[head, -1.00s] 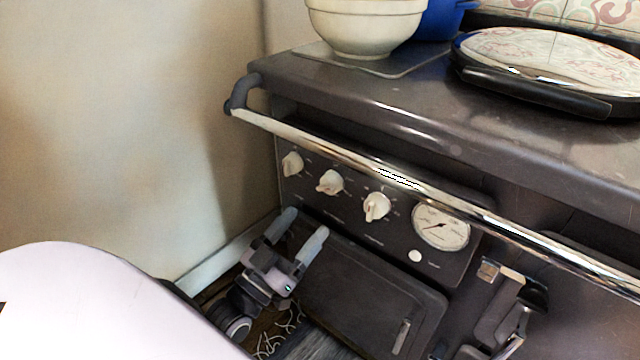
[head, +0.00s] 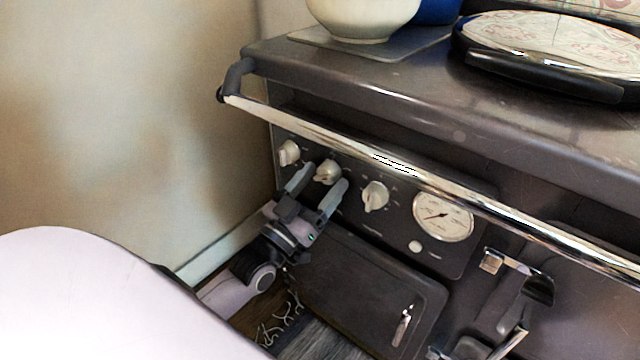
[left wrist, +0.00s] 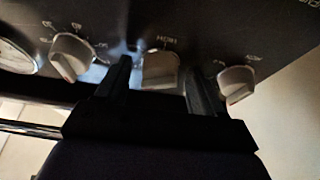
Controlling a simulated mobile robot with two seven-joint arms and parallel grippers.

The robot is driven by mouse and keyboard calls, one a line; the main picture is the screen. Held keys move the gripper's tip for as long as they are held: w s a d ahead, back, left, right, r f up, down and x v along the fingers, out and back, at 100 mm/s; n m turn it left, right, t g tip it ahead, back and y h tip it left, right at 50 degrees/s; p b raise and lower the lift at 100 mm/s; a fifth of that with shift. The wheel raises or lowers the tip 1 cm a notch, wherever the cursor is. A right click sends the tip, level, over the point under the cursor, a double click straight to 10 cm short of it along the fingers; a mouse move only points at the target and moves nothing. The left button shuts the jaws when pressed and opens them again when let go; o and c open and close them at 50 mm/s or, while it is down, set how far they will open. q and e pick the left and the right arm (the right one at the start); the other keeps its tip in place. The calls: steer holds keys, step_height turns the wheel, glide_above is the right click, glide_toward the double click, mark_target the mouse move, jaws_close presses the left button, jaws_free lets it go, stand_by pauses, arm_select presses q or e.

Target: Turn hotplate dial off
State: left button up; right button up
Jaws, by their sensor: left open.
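The dark stove's front panel carries three cream dials: a left one (head: 289,152), a middle one (head: 327,172) and a right one (head: 375,196). Which one is the hotplate dial I cannot read. My left gripper (head: 322,184) is open, with its fingers pointing up at the panel on either side of the middle dial. In the left wrist view the middle dial (left wrist: 160,71) shows between the two fingers, under a "HIGH" label. I cannot tell whether the fingers touch it. The other dials show outside the fingers. My right gripper is not in view.
A chrome rail (head: 390,166) runs across the stove front just above the dials. A round gauge (head: 443,217) sits to their right, with an oven door (head: 365,290) below. A bowl (head: 362,18) and a round lid (head: 560,42) are on top.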

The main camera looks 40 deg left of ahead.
arm_select(q)
steer(key=c, duration=1.1)
steer(key=shift+o, duration=0.2)
